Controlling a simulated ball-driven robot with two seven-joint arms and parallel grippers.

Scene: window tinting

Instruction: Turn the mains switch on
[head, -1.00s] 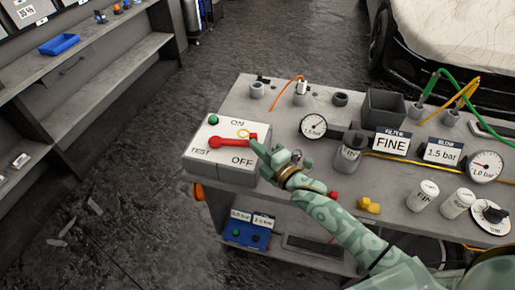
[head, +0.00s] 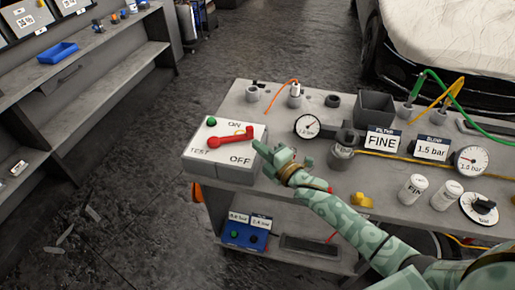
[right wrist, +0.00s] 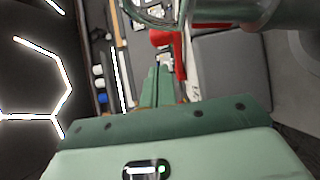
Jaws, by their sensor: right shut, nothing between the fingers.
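The mains switch is a pale box (head: 225,165) at the left end of the bench, marked ON at the top, OFF at the lower right and TEST at the left. Its red lever (head: 230,138) points right and slightly up, between the ON and OFF marks. My right gripper (head: 258,147) is shut and empty, its tips just right of and below the lever's free end. In the right wrist view the closed fingers (right wrist: 157,88) lie close to the red lever (right wrist: 180,60); I cannot tell whether they touch. My left gripper is out of view.
A green button (head: 211,122) sits on the box's top left. A yellow piece (head: 362,200) lies near the bench front.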

